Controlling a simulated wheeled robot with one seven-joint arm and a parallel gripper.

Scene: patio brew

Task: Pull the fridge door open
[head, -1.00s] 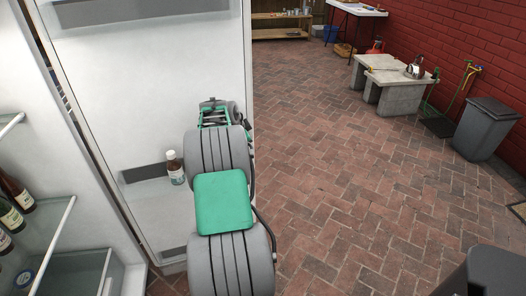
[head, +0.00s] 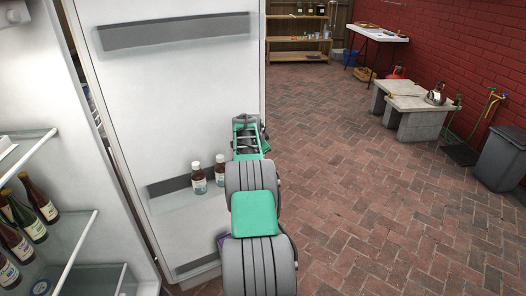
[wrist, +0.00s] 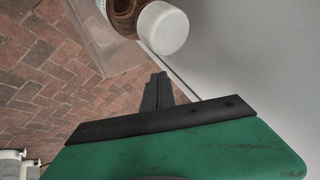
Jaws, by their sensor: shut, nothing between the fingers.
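The fridge door (head: 170,100) stands swung open in the head view, its white inner face toward me. Two brown bottles with white caps (head: 209,175) stand in its lower door shelf. The open fridge body (head: 62,250) is at the left. My gripper (wrist: 158,92) is shut and empty in the wrist view, beside the pale door panel (wrist: 260,60) and just below a white-capped bottle (wrist: 163,28). In the head view my gripper end (head: 246,122) is in front of the door's right part, its fingertips hard to make out. Contact with the door cannot be told. The handle is not seen.
Open brick floor (head: 370,210) lies right of the door. Farther off are a concrete bench with a kettle (head: 436,95), a grey bin (head: 502,158) and a wooden shelf (head: 300,40).

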